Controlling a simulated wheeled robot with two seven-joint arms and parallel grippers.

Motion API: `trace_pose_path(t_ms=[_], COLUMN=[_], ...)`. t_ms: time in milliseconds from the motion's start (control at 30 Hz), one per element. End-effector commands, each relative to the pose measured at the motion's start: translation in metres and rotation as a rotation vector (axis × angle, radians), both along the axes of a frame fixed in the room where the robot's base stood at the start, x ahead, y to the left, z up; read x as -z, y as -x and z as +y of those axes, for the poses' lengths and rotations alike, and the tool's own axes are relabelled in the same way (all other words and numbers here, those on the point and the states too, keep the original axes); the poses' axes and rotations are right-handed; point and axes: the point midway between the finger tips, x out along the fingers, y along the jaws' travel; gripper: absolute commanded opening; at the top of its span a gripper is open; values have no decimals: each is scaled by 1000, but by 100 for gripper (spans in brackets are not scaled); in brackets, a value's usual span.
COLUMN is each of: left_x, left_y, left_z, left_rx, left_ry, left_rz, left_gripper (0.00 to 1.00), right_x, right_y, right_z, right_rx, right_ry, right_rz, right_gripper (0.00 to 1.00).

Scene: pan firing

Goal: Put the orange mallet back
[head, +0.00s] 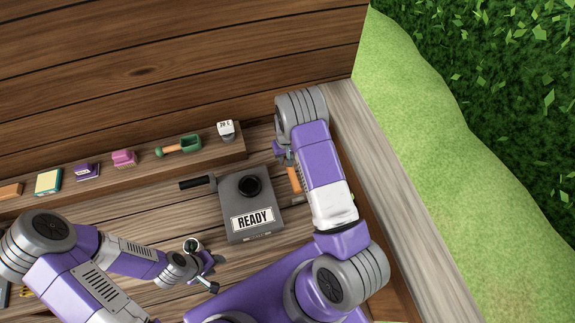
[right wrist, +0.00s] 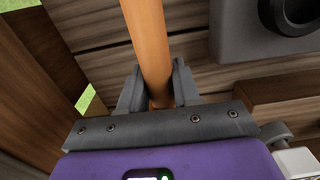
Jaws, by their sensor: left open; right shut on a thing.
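The orange mallet (right wrist: 146,40) shows in the right wrist view as a smooth orange handle running up between the fingers; its head is not visible. My right gripper (right wrist: 158,90) is shut on this handle. In the head view, a short stretch of the orange mallet (head: 295,183) shows beside my right forearm, just right of the grey box; the arm hides the rest. My left gripper (head: 212,275) is open and empty over the bench, in front of the grey box and to its left.
A grey box (head: 265,196) with a READY sign and a round dark opening stands mid-bench, a black handle at its left. A wooden edge (head: 400,210) bounds the right.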

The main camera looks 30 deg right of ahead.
Motion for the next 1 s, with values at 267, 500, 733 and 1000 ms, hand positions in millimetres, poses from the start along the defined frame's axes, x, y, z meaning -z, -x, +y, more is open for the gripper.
trace_pose_path(t_ms=[267, 500, 733, 1000], left_x=[30, 32, 36, 36], left_y=[0, 0, 0, 0], left_z=[0, 0, 0, 0], left_rx=[0, 0, 0, 0], left_ry=[0, 0, 0, 0], left_rz=[0, 0, 0, 0], left_gripper=[43, 43, 43, 43], right_x=[49, 53, 57, 58], right_y=[1, 0, 0, 1], right_z=[-3, -4, -4, -4], right_rx=[2, 0, 1, 1], right_ry=[0, 0, 0, 0], right_rz=[1, -1, -1, 1], right_gripper=[0, 0, 0, 57])
